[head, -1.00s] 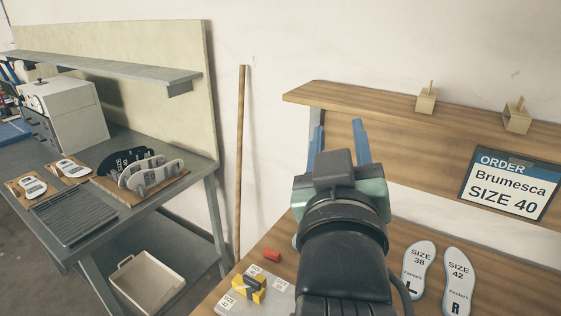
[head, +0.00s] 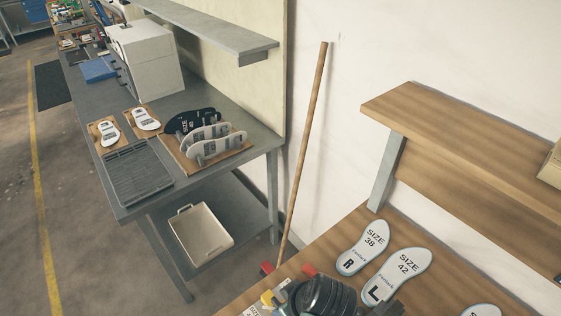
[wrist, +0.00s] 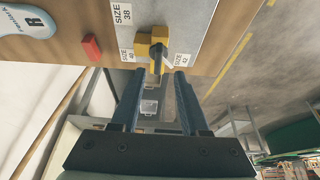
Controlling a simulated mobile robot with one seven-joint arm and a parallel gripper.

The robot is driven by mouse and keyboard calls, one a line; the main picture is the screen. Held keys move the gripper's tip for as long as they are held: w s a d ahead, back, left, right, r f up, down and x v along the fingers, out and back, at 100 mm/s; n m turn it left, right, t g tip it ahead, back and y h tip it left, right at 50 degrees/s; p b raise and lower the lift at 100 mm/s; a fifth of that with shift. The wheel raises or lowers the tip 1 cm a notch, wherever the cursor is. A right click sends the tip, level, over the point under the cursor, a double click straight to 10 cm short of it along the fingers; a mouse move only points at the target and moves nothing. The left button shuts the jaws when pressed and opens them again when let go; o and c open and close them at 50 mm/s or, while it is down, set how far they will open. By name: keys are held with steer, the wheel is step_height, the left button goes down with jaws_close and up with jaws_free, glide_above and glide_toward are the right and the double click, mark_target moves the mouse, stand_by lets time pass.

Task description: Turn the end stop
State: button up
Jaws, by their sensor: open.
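The end stop (wrist: 158,46) is a yellow block with a dark knob on a grey metal plate (wrist: 190,18), in the wrist view. Labels SIZE 38, SIZE 40 and SIZE 42 sit around it. A white sliver shows at the knob's lower right, near the SIZE 42 label; I cannot tell which size is set. My gripper (wrist: 158,72) is open and empty, its two blue fingers apart, tips just short of the end stop and toward either side of it. In the head view a bit of the yellow end stop (head: 267,298) shows at the bottom, mostly hidden by my arm.
A red block (wrist: 91,47) lies beside the plate, also in the head view (head: 309,270). Insoles (head: 363,246) lie on the wooden bench (head: 345,235). A grey table (head: 155,195) with insoles and a tray stands left. A broom handle (head: 306,150) leans between them.

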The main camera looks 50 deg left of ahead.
steer(key=x, duration=0.5)
steer(key=shift+w+a+f, duration=0.1)
steer(key=shift+f, duration=0.2)
steer(key=shift+c, duration=0.2)
jaws_close()
